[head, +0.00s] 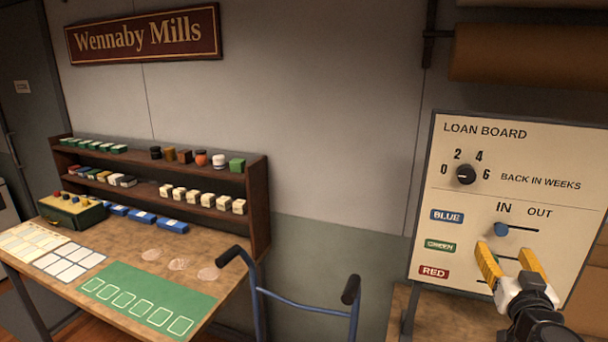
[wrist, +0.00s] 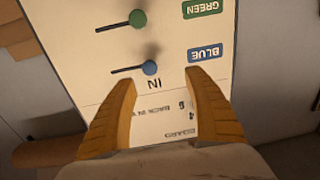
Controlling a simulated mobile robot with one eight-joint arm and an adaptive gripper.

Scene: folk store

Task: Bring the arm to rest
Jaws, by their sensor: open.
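My gripper (head: 511,263) has yellow fingers spread apart with nothing between them. In the head view it is in front of the lower right of the loan board (head: 480,140), overlapping the green and red rows. In the wrist view the open fingers (wrist: 160,85) frame the board, which appears upside down. The blue slider knob (wrist: 150,67) is at the IN end of its slot. The green slider knob (wrist: 138,19) is also at its IN end. The red row's knob is hidden. Whether the fingers touch the board I cannot tell.
The loan board's black dial (head: 466,174) is above the sliders. A blue-framed walker with dark handles (head: 351,289) stands left of the board. A work table (head: 120,264) with a shelf rack (head: 259,205) of small goods is at left. Brown rolls (head: 530,52) hang upper right.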

